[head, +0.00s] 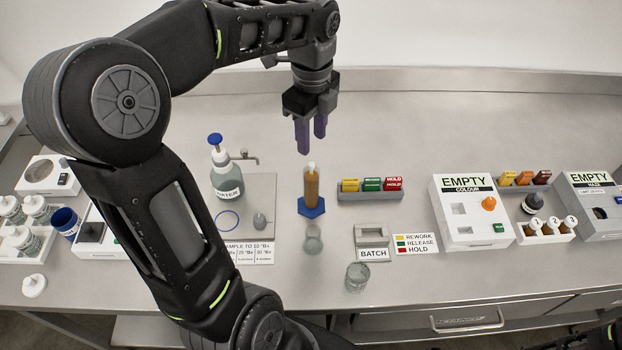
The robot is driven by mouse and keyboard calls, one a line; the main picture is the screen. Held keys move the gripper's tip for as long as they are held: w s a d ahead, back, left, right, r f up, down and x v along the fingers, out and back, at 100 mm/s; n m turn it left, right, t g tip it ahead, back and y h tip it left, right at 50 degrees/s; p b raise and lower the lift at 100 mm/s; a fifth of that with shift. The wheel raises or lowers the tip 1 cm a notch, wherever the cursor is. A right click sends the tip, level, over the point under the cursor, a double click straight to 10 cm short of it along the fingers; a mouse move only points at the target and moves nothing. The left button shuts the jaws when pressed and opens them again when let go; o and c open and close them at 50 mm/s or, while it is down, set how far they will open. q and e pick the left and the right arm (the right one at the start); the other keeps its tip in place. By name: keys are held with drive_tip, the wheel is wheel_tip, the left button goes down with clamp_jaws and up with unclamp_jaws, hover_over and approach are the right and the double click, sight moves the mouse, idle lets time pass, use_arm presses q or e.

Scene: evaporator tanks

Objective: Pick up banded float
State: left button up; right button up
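A tall cylinder of amber liquid (311,188) stands upright on a blue hexagonal foot (311,208) at the middle of the bench. A small pale tip (311,167) shows at its top; it may be the upper end of a float, but I cannot make out any bands. My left gripper (312,145) points down above and slightly behind the cylinder in the picture. Its two purple fingers are apart with nothing between them, and they do not touch the cylinder. My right gripper is not in view.
A water bottle (226,174) with a blue cap stands left of the cylinder. A rack of coloured tags (371,195) is close on its right. Small glass beakers (357,277) stand in front. The back of the bench is clear.

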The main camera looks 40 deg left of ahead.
sight(311, 164)
use_arm(q)
drive_tip(key=shift+f, duration=1.35)
drive_tip(key=shift+f, duration=0.2)
wheel_tip(311, 164, down, 4)
drive_tip(key=shift+a+f+b, duration=0.1)
drive_tip(key=shift+b, duration=0.8)
drive_tip(key=shift+w+f+b, duration=0.1)
drive_tip(key=shift+f+b, duration=0.25)
drive_tip(key=shift+f, duration=0.05)
drive_tip(key=shift+r, duration=0.1)
